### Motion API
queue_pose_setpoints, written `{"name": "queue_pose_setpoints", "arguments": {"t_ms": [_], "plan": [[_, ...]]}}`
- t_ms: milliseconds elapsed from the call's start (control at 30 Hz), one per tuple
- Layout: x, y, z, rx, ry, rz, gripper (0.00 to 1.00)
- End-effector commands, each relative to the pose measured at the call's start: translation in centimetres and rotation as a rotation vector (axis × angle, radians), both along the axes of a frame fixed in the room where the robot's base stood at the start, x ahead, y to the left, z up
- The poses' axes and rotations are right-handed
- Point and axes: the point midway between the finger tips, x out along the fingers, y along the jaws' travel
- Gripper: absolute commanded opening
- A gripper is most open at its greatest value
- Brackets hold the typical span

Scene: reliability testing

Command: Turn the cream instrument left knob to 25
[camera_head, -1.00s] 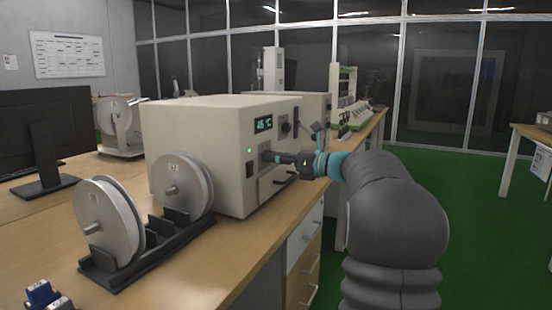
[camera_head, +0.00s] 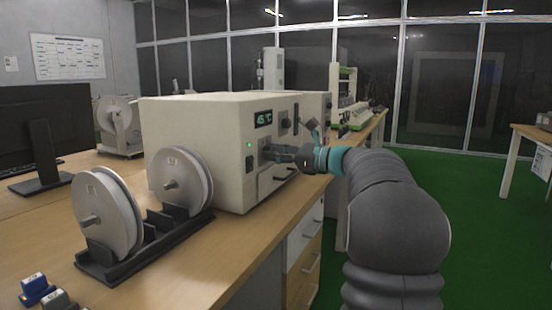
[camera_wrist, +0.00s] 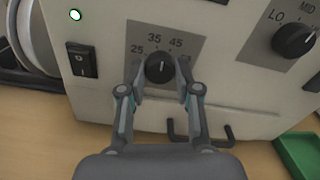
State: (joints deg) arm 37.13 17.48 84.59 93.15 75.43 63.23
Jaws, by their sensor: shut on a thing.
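The cream instrument (camera_head: 205,150) stands on the wooden bench, with a lit green display (camera_head: 263,119) that seems to read 45 °C. Its left knob (camera_wrist: 159,69) is black, on a grey plate marked 25, 35 and 45. The knob's pale mark points roughly up in the wrist view, near 35; the exact setting is hard to tell. My gripper (camera_wrist: 161,80) is shut on this knob, one finger on each side. In the head view my gripper (camera_head: 272,153) hides the knob.
A second knob (camera_wrist: 294,39) marked LO and MID is to the right. A black rocker switch (camera_wrist: 83,60) is to the left, and a dark handle (camera_wrist: 187,134) lies below. A spool rack (camera_head: 150,240) stands in front of the instrument.

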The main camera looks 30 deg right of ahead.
Motion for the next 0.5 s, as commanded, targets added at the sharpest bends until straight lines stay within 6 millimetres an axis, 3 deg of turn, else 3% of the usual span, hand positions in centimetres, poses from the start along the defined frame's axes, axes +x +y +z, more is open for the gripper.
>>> {"name": "queue_pose_setpoints", "arguments": {"t_ms": [500], "plan": [[0.06,-0.06,-0.24,-0.388,-0.305,-0.002,0.0]]}}
